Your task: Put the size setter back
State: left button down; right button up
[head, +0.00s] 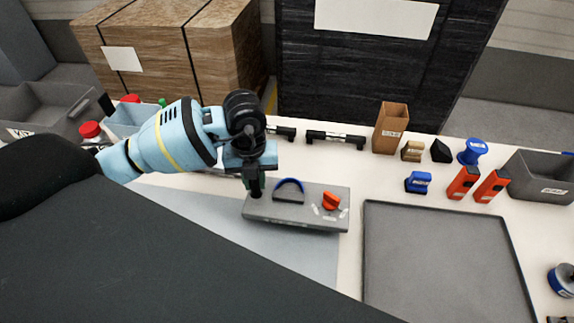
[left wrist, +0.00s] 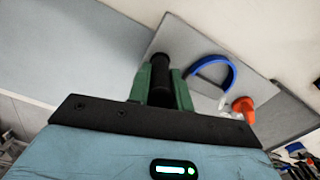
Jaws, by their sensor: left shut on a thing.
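The size setter appears to be a grey block (head: 318,218) with a blue arch (head: 290,185), an orange knob (head: 331,200) beside white marks, and a black upright handle at its left end. My left gripper (head: 256,190) is at that end, pointing down. In the left wrist view its green fingers (left wrist: 162,85) are shut around the black handle (left wrist: 160,66); the blue arch (left wrist: 222,72) and orange knob (left wrist: 243,106) are beyond. The block is over the right edge of a blue-grey mat (head: 290,252); I cannot tell whether it touches. My right gripper is not in view.
A dark empty tray (head: 440,255) lies right of the block. Behind it stand a brown box (head: 391,128), several small blue, black and orange parts, and a grey bin (head: 540,178). Black bar-shaped parts (head: 335,138) lie at the back edge. White table shows between block and tray.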

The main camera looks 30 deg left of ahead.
pick_arm(q)
jog(key=w+d, duration=0.1)
jog(key=w, duration=0.9)
jog(key=shift+f+b, duration=0.35)
jog(key=shift+f, duration=0.05)
jog(key=shift+w+f, duration=0.2)
jog(key=shift+f, duration=0.7)
jog(key=shift+w+f, duration=0.15)
jog(key=shift+f, duration=0.9)
jog(key=c, duration=1.3)
grip_release()
jog(key=shift+o, duration=0.2)
